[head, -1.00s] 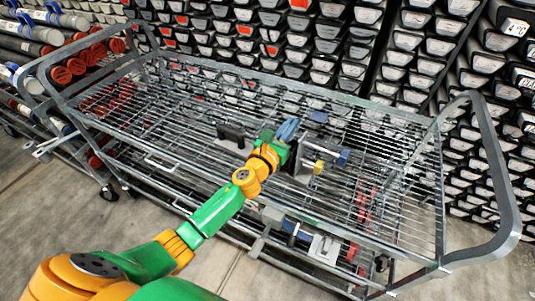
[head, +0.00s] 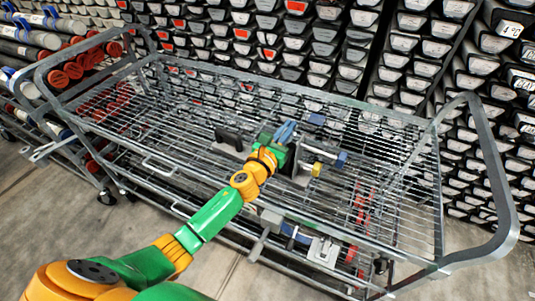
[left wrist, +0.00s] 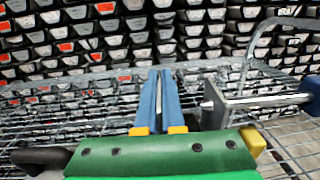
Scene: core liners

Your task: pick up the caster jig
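What looks like the caster jig (head: 301,166) stands on the cart's top wire shelf. It has a grey plate, metal rods, blue ends and a yellow block. In the left wrist view the grey plate (left wrist: 213,108) is just right of my fingers, with a rod and blue end reaching right. My left gripper (head: 287,130) extends over the shelf beside the jig's left side. Its two blue fingers (left wrist: 161,85) point forward with a narrow gap and nothing seen between them. Its green body hides part of the jig. My right gripper is not in view.
The wire cart (head: 440,265) has raised rails and tall end handles. A black handle-like object (head: 229,137) lies on the shelf left of my gripper. A lower shelf holds a light-coloured item (head: 323,250). Racked core boxes stand close behind; the shelf's left part is mostly clear.

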